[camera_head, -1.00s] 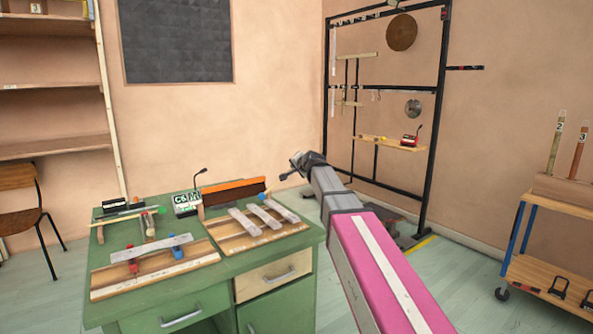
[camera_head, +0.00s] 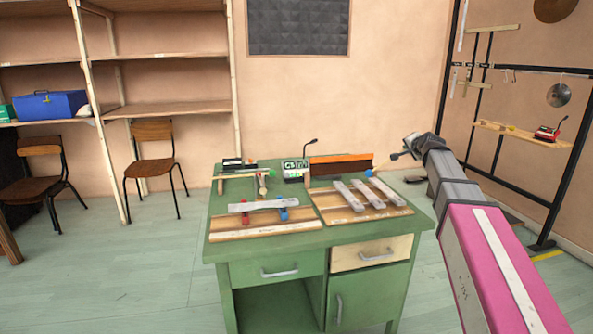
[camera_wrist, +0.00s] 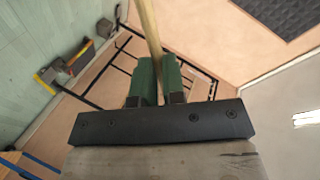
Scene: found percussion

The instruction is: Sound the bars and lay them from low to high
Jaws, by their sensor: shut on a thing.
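My gripper (camera_wrist: 157,82) is shut on a thin wooden stick (camera_wrist: 150,35), which runs out of the top of the wrist view. One grey bar (camera_head: 262,206) lies across red and blue supports on the left wooden board (camera_head: 250,235). Three grey bars, a left one (camera_head: 348,196), a middle one (camera_head: 367,194) and a right one (camera_head: 387,190), lie side by side, apart, on the right wooden board (camera_head: 365,216).
The green desk (camera_head: 235,251) also bears a small device with a lit display (camera_head: 295,168), a long orange-topped block (camera_head: 341,165) and a green-tipped stick (camera_head: 238,176) at the back left. A black rack (camera_head: 515,70) stands at right, chairs (camera_head: 154,150) at left. Floor left of the desk is clear.

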